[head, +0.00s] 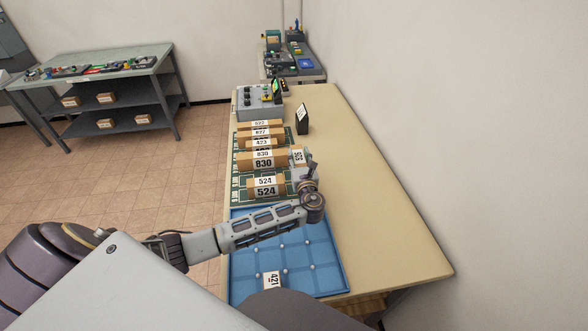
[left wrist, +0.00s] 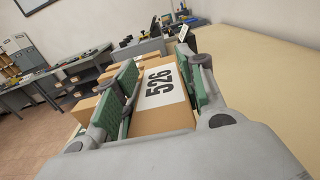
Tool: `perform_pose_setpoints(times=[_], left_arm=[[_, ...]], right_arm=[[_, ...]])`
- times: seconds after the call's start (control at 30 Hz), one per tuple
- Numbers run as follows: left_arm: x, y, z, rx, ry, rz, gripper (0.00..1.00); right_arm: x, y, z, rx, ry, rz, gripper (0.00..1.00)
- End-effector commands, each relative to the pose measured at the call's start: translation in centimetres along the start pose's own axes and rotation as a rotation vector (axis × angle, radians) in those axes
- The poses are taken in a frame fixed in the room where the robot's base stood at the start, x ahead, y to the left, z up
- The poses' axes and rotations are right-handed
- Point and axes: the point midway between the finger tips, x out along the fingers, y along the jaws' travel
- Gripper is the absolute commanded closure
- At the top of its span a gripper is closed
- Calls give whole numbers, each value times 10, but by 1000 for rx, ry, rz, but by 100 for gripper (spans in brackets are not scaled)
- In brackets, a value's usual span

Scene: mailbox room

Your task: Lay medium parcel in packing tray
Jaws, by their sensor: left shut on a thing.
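The blue packing tray (head: 322,268) lies on the near part of the table, with a small parcel labelled 421 (head: 272,281) near its front edge. My left gripper (head: 306,168) is beyond the tray's far edge, beside the row of parcels. It is shut on a brown parcel with a white label (head: 298,157). In the left wrist view this parcel (left wrist: 160,90) reads 526, and the green finger pads are on both sides of it. The gripper hides part of the parcel in the head view. My right gripper is not in view.
Several labelled parcels stand in a row on a green rack left of my gripper, including 524 (head: 266,187) and 830 (head: 264,161). A grey device (head: 258,103) and a small dark stand (head: 302,119) are farther back. The table's right side (head: 370,210) is clear up to the wall.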

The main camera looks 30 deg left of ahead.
Motion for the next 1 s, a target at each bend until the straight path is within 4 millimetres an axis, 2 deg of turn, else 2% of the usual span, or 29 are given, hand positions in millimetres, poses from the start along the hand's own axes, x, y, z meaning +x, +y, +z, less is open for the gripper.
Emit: perform_pose_setpoints(times=[0.2, 0.67, 1.0], left_arm=[[0, 0, -23, 0, -2, 0, 91], [0, 0, -29, -2, -1, 1, 91], [0, 0, -58, 0, -1, 1, 91]], right_arm=[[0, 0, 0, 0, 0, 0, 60], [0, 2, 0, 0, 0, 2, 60], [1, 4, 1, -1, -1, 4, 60]])
